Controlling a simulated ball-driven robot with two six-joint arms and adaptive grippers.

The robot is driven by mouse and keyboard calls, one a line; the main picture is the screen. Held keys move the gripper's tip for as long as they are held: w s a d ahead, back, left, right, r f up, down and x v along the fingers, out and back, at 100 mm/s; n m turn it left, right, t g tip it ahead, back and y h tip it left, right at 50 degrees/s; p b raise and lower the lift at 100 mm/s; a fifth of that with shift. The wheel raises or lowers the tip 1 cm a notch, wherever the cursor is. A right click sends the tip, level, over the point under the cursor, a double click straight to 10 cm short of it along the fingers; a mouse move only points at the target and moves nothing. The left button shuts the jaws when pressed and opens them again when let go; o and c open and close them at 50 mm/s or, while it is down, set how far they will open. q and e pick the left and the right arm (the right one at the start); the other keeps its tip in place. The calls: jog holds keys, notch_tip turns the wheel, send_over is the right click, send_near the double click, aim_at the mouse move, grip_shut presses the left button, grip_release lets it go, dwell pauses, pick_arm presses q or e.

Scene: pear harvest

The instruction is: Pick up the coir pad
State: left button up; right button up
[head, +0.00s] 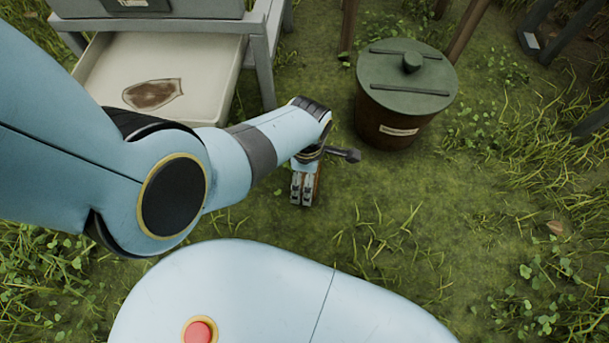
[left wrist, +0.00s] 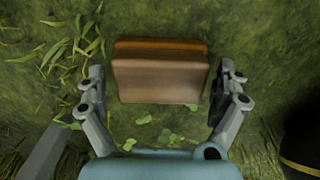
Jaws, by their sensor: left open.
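A brown, flat-faced block (left wrist: 160,80), which looks like the coir pad, is between the fingers of my left gripper (left wrist: 161,72) in the left wrist view. Gaps show between it and both fingers. The fingers are open and spread to either side of it. In the head view my left gripper (head: 305,188) points down over the grass, and only a thin brown edge shows beside it. How the block stands on the ground is hard to tell. My right gripper does not show.
A brown bucket with a green lid (head: 405,75) stands on the grass to the right. A pale open drawer (head: 205,85) with a flat brown patch (head: 152,94) in it sits at the upper left, beside a grey table leg (head: 264,80).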

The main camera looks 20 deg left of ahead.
pick_arm(q)
jog(key=shift+c, duration=0.3)
jog(key=c, duration=1)
jog(key=shift+r, duration=0.1)
